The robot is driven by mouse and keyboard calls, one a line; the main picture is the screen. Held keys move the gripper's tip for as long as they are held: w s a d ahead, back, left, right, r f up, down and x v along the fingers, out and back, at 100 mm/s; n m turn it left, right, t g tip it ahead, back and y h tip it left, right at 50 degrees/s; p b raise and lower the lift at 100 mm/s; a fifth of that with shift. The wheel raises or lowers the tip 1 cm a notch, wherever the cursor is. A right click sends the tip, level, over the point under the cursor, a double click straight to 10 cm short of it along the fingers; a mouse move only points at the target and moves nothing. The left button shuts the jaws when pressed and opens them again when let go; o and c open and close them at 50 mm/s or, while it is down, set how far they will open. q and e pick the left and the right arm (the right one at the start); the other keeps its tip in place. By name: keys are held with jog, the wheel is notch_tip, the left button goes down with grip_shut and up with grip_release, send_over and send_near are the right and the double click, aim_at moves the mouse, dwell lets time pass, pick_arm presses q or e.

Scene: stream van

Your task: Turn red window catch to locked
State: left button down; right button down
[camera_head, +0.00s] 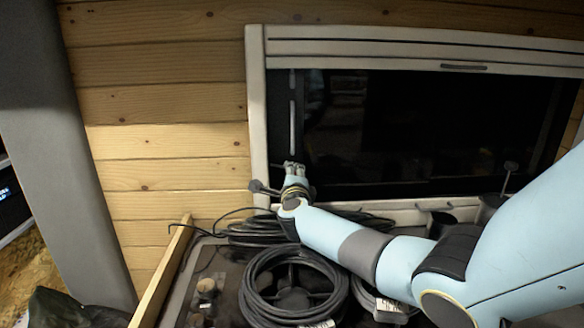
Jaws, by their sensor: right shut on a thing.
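The window (420,130) has a pale frame and dark glass. A dark window catch (262,187) with a rounded end sticks out to the left at the frame's lower left corner; no red shows on it. My right gripper (294,167) is at this corner, its fingers shut on the catch. The gripper hides the catch's inner part and the exact contact. A similar dark catch (510,168) stands upright at the lower right of the window. My left gripper is out of view.
Below the window, coiled black cables (247,290) lie on a dark surface, with small brown knobs or plugs (206,288) to their left. A wooden edge (160,275) bounds that surface. A grey pillar (55,150) stands at the left. Bare plank wall (165,130) lies between pillar and window.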

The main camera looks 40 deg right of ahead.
jog(key=shift+f+n+p, duration=0.1)
jog(key=shift+n+p, duration=0.5)
jog(key=shift+n, duration=0.6)
jog(key=c, duration=1.3)
grip_release()
jog(key=shift+c, duration=0.2)
jog(key=v, duration=1.2)
jog(key=shift+a, duration=0.1)
